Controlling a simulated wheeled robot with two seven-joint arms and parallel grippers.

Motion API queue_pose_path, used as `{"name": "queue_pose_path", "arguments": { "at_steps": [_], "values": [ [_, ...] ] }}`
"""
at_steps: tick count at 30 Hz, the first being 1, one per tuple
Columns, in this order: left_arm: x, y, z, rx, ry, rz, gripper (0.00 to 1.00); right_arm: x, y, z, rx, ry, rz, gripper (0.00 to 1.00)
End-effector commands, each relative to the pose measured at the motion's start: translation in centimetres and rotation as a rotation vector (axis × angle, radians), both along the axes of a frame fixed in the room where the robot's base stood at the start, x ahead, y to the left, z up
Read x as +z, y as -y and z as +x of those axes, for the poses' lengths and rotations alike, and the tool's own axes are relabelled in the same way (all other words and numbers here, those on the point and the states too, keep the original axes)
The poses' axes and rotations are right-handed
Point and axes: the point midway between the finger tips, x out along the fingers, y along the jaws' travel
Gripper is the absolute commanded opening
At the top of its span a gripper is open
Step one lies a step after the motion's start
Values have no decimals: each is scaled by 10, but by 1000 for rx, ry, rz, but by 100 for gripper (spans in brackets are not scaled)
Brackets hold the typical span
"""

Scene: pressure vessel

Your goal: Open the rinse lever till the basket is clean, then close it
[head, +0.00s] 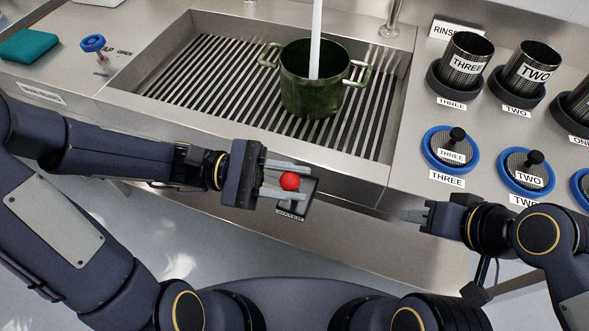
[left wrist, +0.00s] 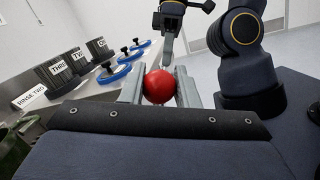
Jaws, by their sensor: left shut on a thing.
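The rinse lever has a red ball knob (head: 289,181) above a dark plate labelled WATER (head: 291,213) at the sink's front. My left gripper (head: 288,180) is shut on the knob, with a finger on each side; the left wrist view shows the red knob (left wrist: 159,87) between the fingers. A dark green, two-handled basket (head: 315,95) stands upright on the sink's slats. A white water stream (head: 316,40) falls into it. Its inside is mostly hidden. My right gripper (head: 414,215) hangs at the sink's front right, touching nothing visible; its finger gap is unclear.
The slatted sink (head: 190,85) has a raised metal rim. At right are mesh cups labelled THREE (head: 467,55) and TWO (head: 533,68), and blue-ringed lids (head: 450,150). A blue valve handle (head: 92,43) and teal cloth (head: 28,46) are at left.

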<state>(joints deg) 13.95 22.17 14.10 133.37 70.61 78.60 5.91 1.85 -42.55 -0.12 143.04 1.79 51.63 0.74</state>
Motion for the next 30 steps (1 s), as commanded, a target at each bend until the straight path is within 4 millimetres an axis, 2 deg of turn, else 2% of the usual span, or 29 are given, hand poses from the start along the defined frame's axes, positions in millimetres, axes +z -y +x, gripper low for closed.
{"name": "queue_pose_path", "arguments": {
  "at_steps": [6, 21, 22, 26, 30],
  "values": [
    [-5, -3, -8, -2, -9, 5, 0, -1, 0, 0, 0, 0, 0, 34],
    [-8, -3, -10, -3, -13, 12, 0, -2, 0, 0, 0, 0, 0, 34],
    [-8, -3, -11, -3, -14, 12, 29, -2, 0, 0, 0, 0, 0, 34],
    [-7, -3, -10, -3, -13, 10, 46, -2, 0, 0, 0, 0, 0, 34],
    [-6, -3, -10, -2, -10, 8, 48, -2, 0, 0, 0, 0, 0, 34]
  ]
}}
